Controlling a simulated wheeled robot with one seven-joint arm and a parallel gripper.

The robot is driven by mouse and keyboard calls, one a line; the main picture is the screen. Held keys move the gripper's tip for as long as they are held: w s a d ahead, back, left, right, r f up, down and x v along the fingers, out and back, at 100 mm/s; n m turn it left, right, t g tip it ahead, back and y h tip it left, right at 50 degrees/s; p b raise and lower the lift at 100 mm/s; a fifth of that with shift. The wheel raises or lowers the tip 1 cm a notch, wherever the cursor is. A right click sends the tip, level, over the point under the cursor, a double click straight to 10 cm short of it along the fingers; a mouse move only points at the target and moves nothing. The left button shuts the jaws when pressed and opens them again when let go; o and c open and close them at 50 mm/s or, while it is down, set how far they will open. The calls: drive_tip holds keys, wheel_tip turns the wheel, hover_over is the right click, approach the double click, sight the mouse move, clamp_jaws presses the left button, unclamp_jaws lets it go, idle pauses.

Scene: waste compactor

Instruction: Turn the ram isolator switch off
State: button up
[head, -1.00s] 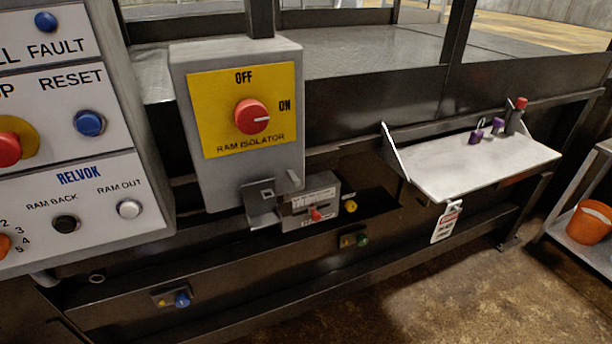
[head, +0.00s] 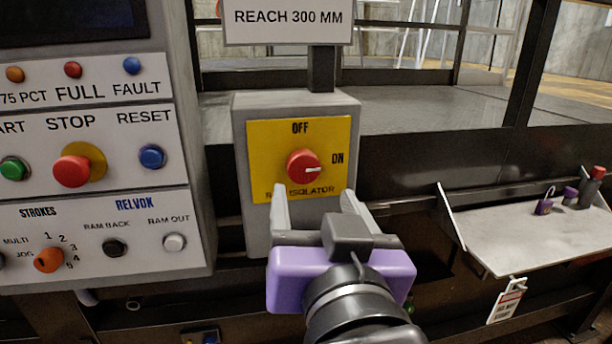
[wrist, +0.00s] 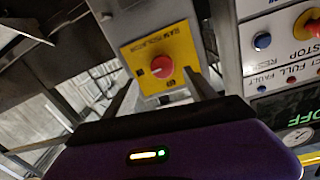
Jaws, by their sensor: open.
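The ram isolator is a red round knob (head: 304,167) on a yellow plate (head: 260,135) marked OFF at the top and ON at the right, on a grey box. Its white mark points right, at ON. My gripper (head: 315,198) is in front of and just below the knob in the head view, its two fingers apart and empty, partly covering the lettering below the knob. In the wrist view the knob (wrist: 162,67) shows beyond and between the fingers, apart from them, with the plate (wrist: 138,55) upside down.
A control panel (head: 90,215) with buttons and a selector stands close on the left. A sign (head: 288,15) is above the box. A shelf (head: 520,235) with purple padlocks (head: 544,206) and a hanging tag (head: 506,300) juts out at the right.

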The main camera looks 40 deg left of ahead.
sight(304, 171)
drive_tip(key=x, duration=0.4)
drive_tip(key=p+x, duration=0.1)
drive_tip(key=x, duration=0.3)
drive_tip(key=shift+s+a+r, duration=0.1)
drive_tip(key=shift+s+r, duration=0.1)
drive_tip(key=shift+c, duration=0.5)
drive_tip(key=c, duration=1.3)
